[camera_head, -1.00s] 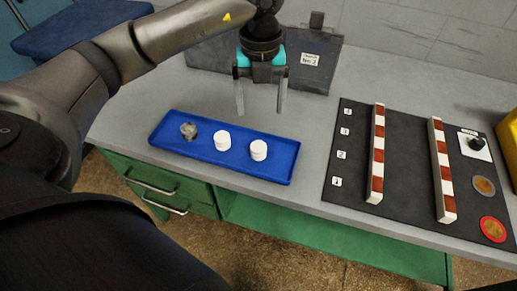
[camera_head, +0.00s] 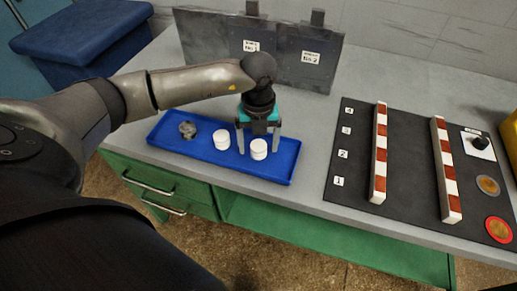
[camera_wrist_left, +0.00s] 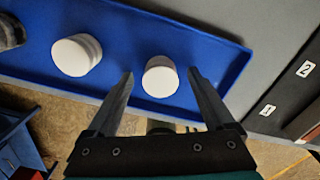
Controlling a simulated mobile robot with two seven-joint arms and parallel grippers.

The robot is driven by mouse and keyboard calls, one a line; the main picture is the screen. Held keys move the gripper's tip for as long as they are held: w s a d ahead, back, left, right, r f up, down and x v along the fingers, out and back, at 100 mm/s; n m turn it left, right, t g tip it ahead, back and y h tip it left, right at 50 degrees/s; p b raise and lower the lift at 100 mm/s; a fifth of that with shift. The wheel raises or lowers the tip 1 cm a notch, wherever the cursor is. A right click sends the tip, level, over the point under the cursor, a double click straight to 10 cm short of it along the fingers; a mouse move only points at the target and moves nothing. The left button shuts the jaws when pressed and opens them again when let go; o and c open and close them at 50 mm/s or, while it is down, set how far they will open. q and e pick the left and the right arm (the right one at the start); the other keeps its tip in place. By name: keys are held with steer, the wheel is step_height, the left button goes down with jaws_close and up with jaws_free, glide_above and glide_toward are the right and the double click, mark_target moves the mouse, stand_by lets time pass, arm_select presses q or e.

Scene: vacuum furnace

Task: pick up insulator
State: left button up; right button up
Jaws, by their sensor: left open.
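Two white round insulators stand in the blue tray (camera_head: 204,167). The right insulator (camera_head: 259,149) is nearest my left gripper, and the other insulator (camera_head: 222,139) is to its left. My left gripper (camera_head: 259,150) is open, pointing down, with its fingers on either side of the right insulator in the head view. In the left wrist view the right insulator (camera_wrist_left: 160,77) shows between the two open fingers (camera_wrist_left: 160,80), near their tips. The left insulator (camera_wrist_left: 77,55) lies outside the fingers there. I cannot tell whether the fingers touch the insulator. My right gripper is not in view.
A grey metallic piece (camera_head: 187,130) sits at the tray's left end. To the right is a black mat (camera_head: 409,170) with two red-and-white bars (camera_head: 379,155), numbered labels, a knob and round buttons. Grey labelled panels (camera_head: 310,60) stand behind. Bare table lies between tray and mat.

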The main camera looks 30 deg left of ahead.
arm_select(q)
steer(key=shift+f, duration=0.35)
steer(key=shift+c, duration=0.3)
jaws_close()
